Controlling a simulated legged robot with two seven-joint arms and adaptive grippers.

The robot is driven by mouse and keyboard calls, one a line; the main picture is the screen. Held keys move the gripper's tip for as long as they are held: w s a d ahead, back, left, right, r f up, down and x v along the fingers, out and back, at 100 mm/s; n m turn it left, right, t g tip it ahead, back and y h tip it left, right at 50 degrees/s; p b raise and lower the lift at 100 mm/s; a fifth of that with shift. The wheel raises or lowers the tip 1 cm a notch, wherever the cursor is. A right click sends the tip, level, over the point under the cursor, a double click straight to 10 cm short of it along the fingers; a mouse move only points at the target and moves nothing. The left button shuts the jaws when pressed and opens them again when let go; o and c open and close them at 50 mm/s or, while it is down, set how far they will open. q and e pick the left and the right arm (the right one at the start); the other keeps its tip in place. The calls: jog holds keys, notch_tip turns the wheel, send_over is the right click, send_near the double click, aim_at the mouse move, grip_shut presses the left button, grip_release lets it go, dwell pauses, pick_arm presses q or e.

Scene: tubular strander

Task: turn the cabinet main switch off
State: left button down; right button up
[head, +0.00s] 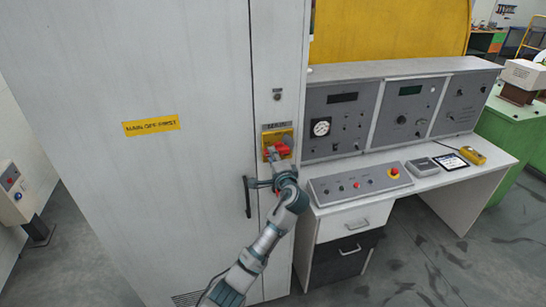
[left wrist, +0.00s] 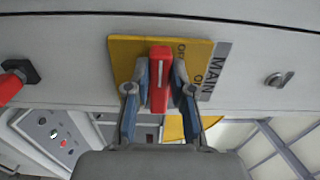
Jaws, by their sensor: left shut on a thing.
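The main switch is a red handle (head: 279,149) on a yellow plate (head: 266,137) on the grey cabinet's front. In the left wrist view the red handle (left wrist: 158,85) stands between my two fingers, with the yellow plate (left wrist: 125,60) behind it. ON, OFF and MAIN lettering shows beside it. The handle lies across the MAIN label's upright direction, one end near the OFF lettering. My left gripper (head: 277,160) is shut on the handle; its fingertips (left wrist: 157,75) touch both sides. My right gripper is not in view.
A black door handle (head: 247,197) is left of my wrist. A small lock (head: 277,95) sits above the switch. A red part with a dark base (left wrist: 18,77) shows near the switch. A control desk (head: 360,187) stands close on the right. Open floor lies lower right.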

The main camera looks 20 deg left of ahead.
pick_arm(q)
jog(key=c, duration=1.2)
grip_release()
jog(key=shift+f, duration=0.45)
jog(key=shift+o, duration=1)
jog(key=shift+r, duration=0.25)
jog(key=v, duration=1.2)
jog(key=shift+d+f, duration=0.1)
